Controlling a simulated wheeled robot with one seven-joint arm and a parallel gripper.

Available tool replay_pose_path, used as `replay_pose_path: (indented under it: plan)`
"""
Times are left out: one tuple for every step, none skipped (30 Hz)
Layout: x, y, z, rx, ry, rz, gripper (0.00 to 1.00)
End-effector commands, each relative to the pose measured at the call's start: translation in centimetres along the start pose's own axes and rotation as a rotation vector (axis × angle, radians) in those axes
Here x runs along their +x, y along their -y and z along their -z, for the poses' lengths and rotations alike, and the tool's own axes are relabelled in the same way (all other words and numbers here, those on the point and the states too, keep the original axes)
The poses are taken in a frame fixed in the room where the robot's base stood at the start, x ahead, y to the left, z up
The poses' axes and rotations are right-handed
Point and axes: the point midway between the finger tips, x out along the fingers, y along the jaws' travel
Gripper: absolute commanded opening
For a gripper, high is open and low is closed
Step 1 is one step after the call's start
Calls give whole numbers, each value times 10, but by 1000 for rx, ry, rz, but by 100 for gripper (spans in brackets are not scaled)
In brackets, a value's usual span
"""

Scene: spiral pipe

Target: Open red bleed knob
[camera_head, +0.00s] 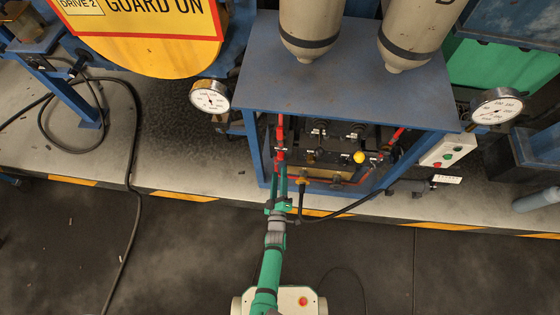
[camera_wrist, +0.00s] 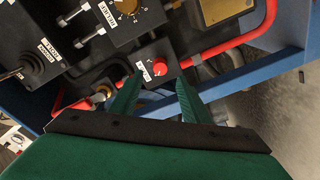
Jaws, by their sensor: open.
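The red knob (camera_wrist: 160,66) shows in the wrist view, on the front of a small black block with a white label (camera_wrist: 143,71) at its left. The label's text is too small to read. My gripper (camera_wrist: 159,82) is open, with its green fingertips just below the knob in the picture, one to each side. I see no contact, and whether the tips reach the knob's depth I cannot tell. In the head view my gripper (camera_head: 282,178) reaches in under the front of the blue bench (camera_head: 345,95). I cannot make out the knob there.
A red pipe (camera_wrist: 228,50) runs close to the right of the knob. A yellow ball-topped control (camera_head: 359,157) and a black hose (camera_head: 345,208) are right of my gripper.

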Motion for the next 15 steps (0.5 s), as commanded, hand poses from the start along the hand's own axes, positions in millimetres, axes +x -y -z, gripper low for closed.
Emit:
replay_pose_path:
  plan:
    - [11,-2,-1,-1,0,-2,43]
    - [17,-2,-1,-1,-1,-2,43]
    - [24,-2,0,0,-1,-2,43]
    - [30,-2,0,0,-1,-3,43]
    - [35,-2,0,-1,-1,-2,43]
    - [41,-1,0,1,-1,-2,43]
    - [45,-2,0,-1,-1,-1,43]
    - [49,-2,-1,-1,0,-1,43]
    - [54,-1,0,0,-1,0,43]
    - [57,-1,0,1,-1,-1,43]
    - [60,-1,0,1,-1,-1,43]
    - [63,0,0,0,-1,0,43]
    - [64,0,0,1,0,0,43]
    - [66,0,0,2,0,0,43]
    - [68,0,0,1,0,0,43]
